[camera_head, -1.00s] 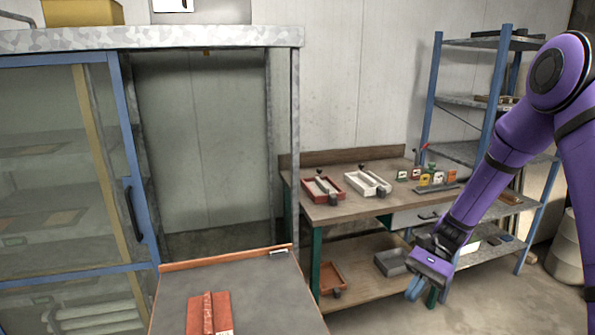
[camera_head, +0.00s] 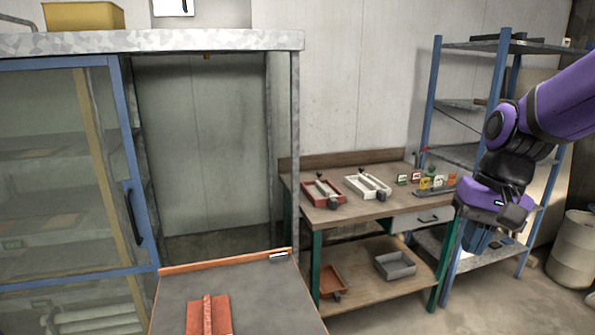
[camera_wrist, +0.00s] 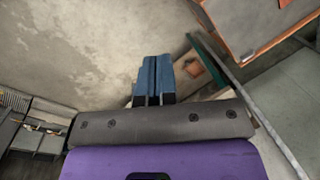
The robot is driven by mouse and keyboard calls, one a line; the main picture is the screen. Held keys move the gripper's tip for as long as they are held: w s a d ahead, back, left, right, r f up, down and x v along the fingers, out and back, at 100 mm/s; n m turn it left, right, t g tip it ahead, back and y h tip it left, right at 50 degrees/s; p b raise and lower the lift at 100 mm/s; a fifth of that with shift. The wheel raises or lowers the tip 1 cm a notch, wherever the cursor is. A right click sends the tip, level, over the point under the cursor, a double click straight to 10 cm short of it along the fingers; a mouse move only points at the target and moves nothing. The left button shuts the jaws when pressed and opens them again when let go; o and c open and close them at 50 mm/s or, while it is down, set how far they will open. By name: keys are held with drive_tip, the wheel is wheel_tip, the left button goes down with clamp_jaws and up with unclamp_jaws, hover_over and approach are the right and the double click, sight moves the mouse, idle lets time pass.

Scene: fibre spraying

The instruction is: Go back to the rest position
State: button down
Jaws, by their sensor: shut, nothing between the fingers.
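My gripper (camera_head: 474,240) is at the right of the head view, in front of the blue-posted shelf rack and just right of the workbench. It points downward, and its fingers are partly dark against the rack. In the wrist view my gripper (camera_wrist: 153,80) shows its two blue fingers side by side, touching, with nothing between them. Bare concrete floor lies beyond the fingertips.
The workbench (camera_head: 290,183) holds a red tray (camera_head: 318,193), a white tray (camera_head: 360,187) and several small coloured items. A grey bin (camera_head: 396,265) is on its lower shelf. The blue rack (camera_head: 432,90) stands behind my arm. A barrel (camera_head: 572,250) stands far right. A cart (camera_head: 262,295) holds a red piece (camera_head: 208,316).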

drive_tip(key=s+d+r+n+t+h, duration=0.2)
drive_tip(key=s+r+t, duration=0.3)
drive_tip(key=s, duration=0.6)
drive_tip(key=shift+r+n+t, duration=0.3)
drive_tip(key=shift+r+n, duration=0.3)
drive_tip(key=shift+r, duration=0.55)
drive_tip(key=shift+s, duration=0.1)
